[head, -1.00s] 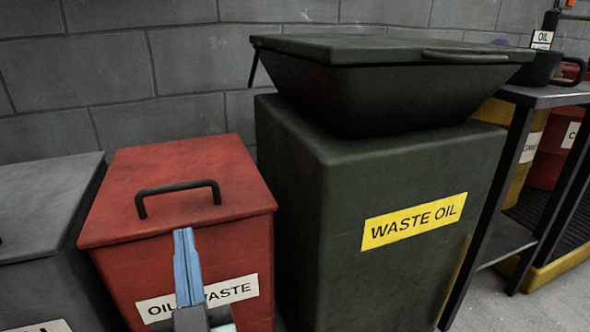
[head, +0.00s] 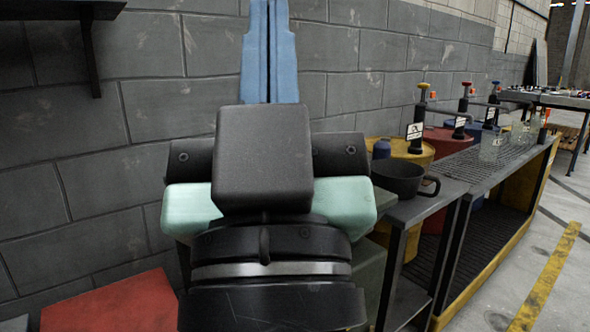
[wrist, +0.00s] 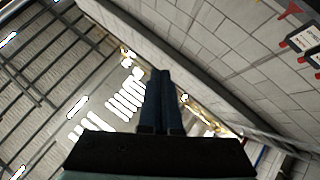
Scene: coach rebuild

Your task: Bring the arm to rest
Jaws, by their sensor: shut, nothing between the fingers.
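My gripper (head: 268,12) is raised in front of the grey block wall (head: 400,60) in the head view, at the top middle of the picture. Its two blue fingers lie side by side, closed and pointing up, with the tips at the picture's top edge. The wrist below them fills the middle and hides what stands behind it. In the wrist view the fingers (wrist: 160,76) are together with nothing between them. Beyond them are the roof beams and bright lights, and the block wall at the right, all tilted.
The red bin lid (head: 115,305) is low at the left. A black mug-like vessel (head: 398,180) stands on a dark stand at the right. Drums with pumps (head: 423,110) line the wall behind a long rack (head: 490,170). A dark shelf (head: 60,10) is at upper left. The floor at right is clear.

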